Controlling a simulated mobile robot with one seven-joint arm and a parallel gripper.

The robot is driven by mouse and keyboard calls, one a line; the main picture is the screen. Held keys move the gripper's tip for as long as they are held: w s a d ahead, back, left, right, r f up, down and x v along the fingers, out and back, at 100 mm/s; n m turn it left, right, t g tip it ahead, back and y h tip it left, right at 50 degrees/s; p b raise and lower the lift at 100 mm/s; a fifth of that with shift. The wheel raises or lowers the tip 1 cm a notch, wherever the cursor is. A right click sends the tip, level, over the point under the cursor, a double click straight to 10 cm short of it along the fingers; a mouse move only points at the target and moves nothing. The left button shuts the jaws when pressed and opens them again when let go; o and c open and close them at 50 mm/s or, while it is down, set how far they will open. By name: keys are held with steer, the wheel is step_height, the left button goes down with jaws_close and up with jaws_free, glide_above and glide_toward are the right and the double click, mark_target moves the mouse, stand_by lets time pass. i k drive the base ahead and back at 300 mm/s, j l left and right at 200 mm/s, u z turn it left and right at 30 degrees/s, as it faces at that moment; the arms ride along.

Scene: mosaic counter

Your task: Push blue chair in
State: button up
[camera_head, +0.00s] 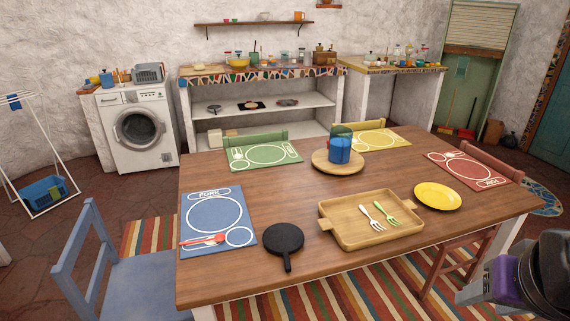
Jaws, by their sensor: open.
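The blue chair (78,258) stands at the left side of the wooden dining table (300,240). Its backrest is toward the left. Its seat (143,287) reaches to the table's left end, beside the blue placemat (217,220), and the table edge hides part of it. The backrest stands clearly apart from the table. A dark and purple part of my arm (535,275) shows at the lower right, across the table from the chair. I cannot make out my gripper's fingertips. Nothing of mine touches the chair.
A red chair (480,235) is at the table's right and a green chair (255,139) behind it. A black pan (284,242), a wooden tray (345,235) and a yellow plate (438,195) are on the table. A drying rack (25,150) stands far left; floor left of the chair looks clear.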

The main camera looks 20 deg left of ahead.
mark_target(141, 287)
steer(key=u, duration=2.15)
steer(key=i+j+u, duration=0.35)
steer(key=j, duration=0.2)
steer(key=i+j+u, duration=0.3)
steer(key=j, duration=0.25)
steer(key=i+j+u, duration=0.5)
steer(key=i, duration=0.3)
steer(key=i+j+u, duration=0.15)
steer(key=i+j, duration=0.15)
steer(key=i, duration=0.2)
steer(key=i+z, duration=0.45)
steer(key=i+j+z, duration=0.15)
steer(key=i+z, duration=0.4)
steer(key=z, duration=0.25)
steer(key=i+z, duration=0.15)
steer(key=z, duration=0.25)
steer(key=i+j+z, duration=0.15)
steer(key=z, duration=0.25)
